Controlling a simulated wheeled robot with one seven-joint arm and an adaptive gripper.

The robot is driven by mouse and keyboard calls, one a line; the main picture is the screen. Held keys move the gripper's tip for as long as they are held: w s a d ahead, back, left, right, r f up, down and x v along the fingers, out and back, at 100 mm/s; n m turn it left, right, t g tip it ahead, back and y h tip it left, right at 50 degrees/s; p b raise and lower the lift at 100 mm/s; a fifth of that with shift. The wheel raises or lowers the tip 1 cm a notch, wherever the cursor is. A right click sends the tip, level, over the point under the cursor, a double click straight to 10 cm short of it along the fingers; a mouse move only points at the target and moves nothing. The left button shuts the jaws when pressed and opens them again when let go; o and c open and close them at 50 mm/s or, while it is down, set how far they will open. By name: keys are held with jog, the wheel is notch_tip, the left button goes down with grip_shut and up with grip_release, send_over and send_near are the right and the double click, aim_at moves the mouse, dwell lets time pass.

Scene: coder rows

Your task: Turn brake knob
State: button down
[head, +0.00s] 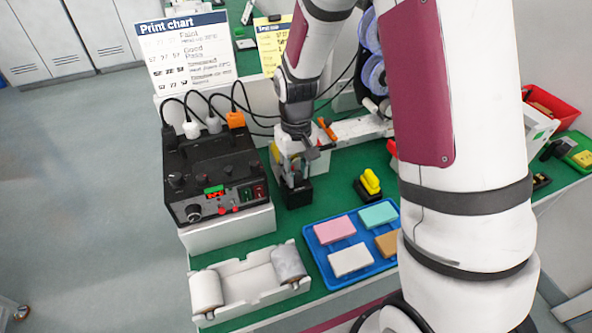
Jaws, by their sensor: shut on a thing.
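My gripper (294,178) points down over a small black block (298,196) on the green bench top, right of the black control box. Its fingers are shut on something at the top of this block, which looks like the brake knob. The knob itself is hidden by the fingers, so its angle cannot be told.
A blue tray (332,287) with several coloured blocks and a white cradle (240,293) with two rolls lie in front. A yellow-handled stamp (370,182) stands right of my gripper. Cables (210,100) loop behind the control box. A print chart (188,52) stands behind.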

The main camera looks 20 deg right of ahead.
aim_at(296, 175)
jog(key=c, duration=1.3)
grip_release()
jog(key=shift+r, duration=0.1)
notch_tip(296, 175, up, 12)
jog(key=shift+f, duration=0.1)
jog(key=s+r+t, duration=0.1)
jog(key=s+r, duration=0.3)
jog(key=s, duration=0.4)
jog(key=s+r+t+p, duration=0.1)
jog(key=s+r, duration=0.4)
jog(key=s, duration=0.3)
jog(key=s+r+m+t+p, duration=0.1)
jog(key=s+r+t, duration=0.1)
jog(key=s+r, duration=0.3)
jog(key=shift+s+d+r, duration=0.1)
jog(key=shift+s+d, duration=0.05)
jog(key=shift+s, duration=0.85)
jog(key=shift+s+d+r, duration=0.1)
jog(key=shift+s, duration=0.85)
